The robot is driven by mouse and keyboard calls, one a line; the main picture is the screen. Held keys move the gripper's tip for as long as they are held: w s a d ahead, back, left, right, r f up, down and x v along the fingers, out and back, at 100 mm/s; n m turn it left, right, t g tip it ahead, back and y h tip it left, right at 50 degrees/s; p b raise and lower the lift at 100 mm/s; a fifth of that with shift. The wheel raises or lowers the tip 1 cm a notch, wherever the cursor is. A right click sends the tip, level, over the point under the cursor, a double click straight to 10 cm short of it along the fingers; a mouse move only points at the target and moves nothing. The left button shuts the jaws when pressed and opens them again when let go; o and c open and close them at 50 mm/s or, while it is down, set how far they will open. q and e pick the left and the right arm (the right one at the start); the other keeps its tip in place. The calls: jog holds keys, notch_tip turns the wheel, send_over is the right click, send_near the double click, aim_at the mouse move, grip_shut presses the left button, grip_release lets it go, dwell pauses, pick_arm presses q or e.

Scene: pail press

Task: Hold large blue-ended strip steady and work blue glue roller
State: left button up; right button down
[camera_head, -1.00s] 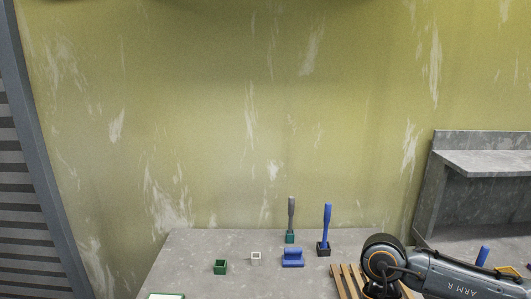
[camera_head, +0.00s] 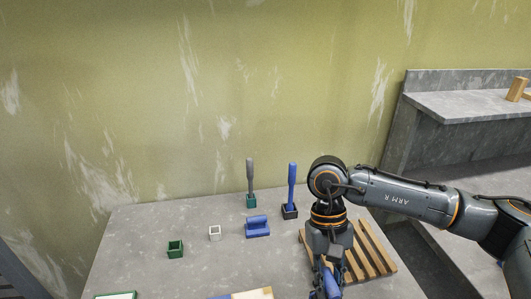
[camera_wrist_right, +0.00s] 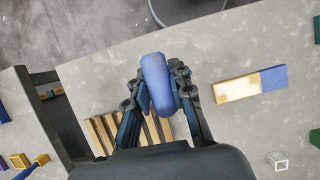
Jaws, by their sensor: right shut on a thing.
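In the right wrist view, my right gripper (camera_wrist_right: 158,100) is shut on a rounded blue piece (camera_wrist_right: 155,70), which may be the blue glue roller. In the head view my right gripper (camera_head: 327,284) points down at the bottom edge, in front of the slatted rack; its fingertips are partly hidden. The large blue-ended strip, pale wood with a blue end (camera_wrist_right: 274,77), lies flat on the table, to the right of the held piece and apart from it. It also shows, cut off, at the bottom of the head view (camera_head: 255,294). My left gripper is not in view.
A wooden slatted rack (camera_head: 371,250) lies beneath my right arm. Behind stand a blue block with a raised bar (camera_head: 257,228), a blue-handled tool in a black pot (camera_head: 291,188), a grey-handled tool in green (camera_head: 250,176), a green box (camera_head: 175,249) and a white box (camera_head: 215,232).

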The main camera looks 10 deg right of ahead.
jog(key=shift+w+a+f, duration=0.1)
jog(key=shift+w+a, duration=0.15)
jog(key=shift+w, duration=0.15)
jog(key=w+a+m+t+y, duration=0.1)
jog(key=w+a+m+y, duration=0.1)
jog(key=w+a+m, duration=0.35)
jog(key=w+a+m+y, duration=0.1)
jog(key=w+a+m, duration=0.15)
jog(key=a, duration=0.55)
jog(key=a+f+m, duration=0.1)
jog(key=a+f, duration=0.2)
jog(key=f, duration=0.2)
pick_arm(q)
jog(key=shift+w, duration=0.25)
pick_arm(e)
jog(key=shift+s+d+r, duration=0.1)
jog(key=shift+d+r, duration=0.2)
jog(key=shift+d, duration=0.65)
jog(key=shift+w+d+r, duration=0.1)
jog(key=shift+d+r, duration=0.25)
jog(key=shift+d, duration=0.55)
jog(key=shift+s+d+r, duration=0.1)
jog(key=shift+d+r, duration=0.2)
jog(key=shift+d, duration=0.65)
